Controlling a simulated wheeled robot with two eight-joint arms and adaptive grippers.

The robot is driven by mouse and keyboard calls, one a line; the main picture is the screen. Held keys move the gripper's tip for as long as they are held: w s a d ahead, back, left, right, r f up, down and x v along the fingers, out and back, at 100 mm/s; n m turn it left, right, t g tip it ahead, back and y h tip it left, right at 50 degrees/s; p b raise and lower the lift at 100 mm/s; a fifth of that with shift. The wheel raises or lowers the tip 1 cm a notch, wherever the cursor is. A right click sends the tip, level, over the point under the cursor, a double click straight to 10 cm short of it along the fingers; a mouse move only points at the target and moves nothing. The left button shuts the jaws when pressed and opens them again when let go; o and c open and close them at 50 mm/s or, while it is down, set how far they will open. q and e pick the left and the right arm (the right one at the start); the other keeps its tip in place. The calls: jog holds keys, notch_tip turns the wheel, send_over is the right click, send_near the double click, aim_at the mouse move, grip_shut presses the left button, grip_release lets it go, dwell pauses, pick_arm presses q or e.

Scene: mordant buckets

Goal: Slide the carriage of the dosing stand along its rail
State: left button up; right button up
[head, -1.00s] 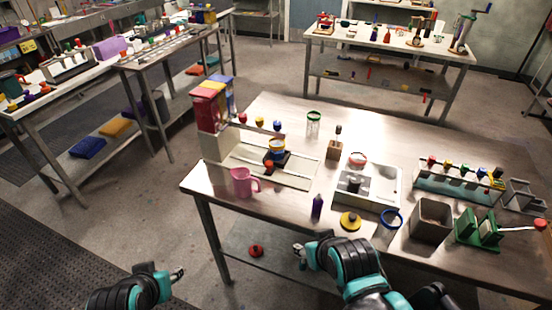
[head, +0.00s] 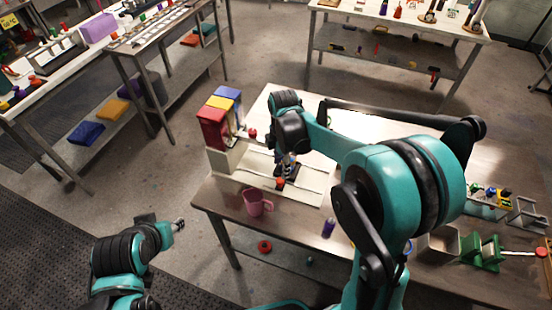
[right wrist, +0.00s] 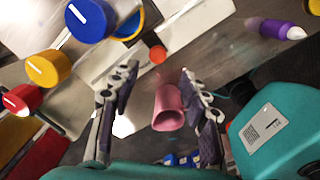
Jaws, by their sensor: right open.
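The dosing stand (head: 222,158) stands at the table's left end, with a red, a yellow and a blue hopper and a pale rail base (head: 310,196). Its dark carriage shows a red knob (head: 280,184), also visible in the right wrist view (right wrist: 158,54). My right gripper (head: 288,164) is over the stand, partly hidden by my arm. In the right wrist view its fingers (right wrist: 160,69) are spread with nothing between the tips; the red knob appears just beyond them, apart. My left gripper (head: 178,226) is off the table's left side; its jaw state is unclear.
A pink mug (head: 256,204) stands in front of the stand, close to the rail. A purple bottle (head: 328,228) stands near the front edge. My right arm hides the table's middle.

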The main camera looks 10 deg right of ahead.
aim_at(281, 180)
jog(key=shift+w+f+n, duration=0.15)
jog(key=shift+w+n, duration=0.15)
jog(key=shift+w, duration=0.05)
jog(key=shift+f, duration=0.25)
notch_tip(281, 180, down, 7)
jog(key=shift+f+b, duration=0.1)
jog(key=shift+b, duration=0.8)
jog(key=shift+c, duration=0.3)
jog(key=shift+s, duration=0.1)
grip_shut()
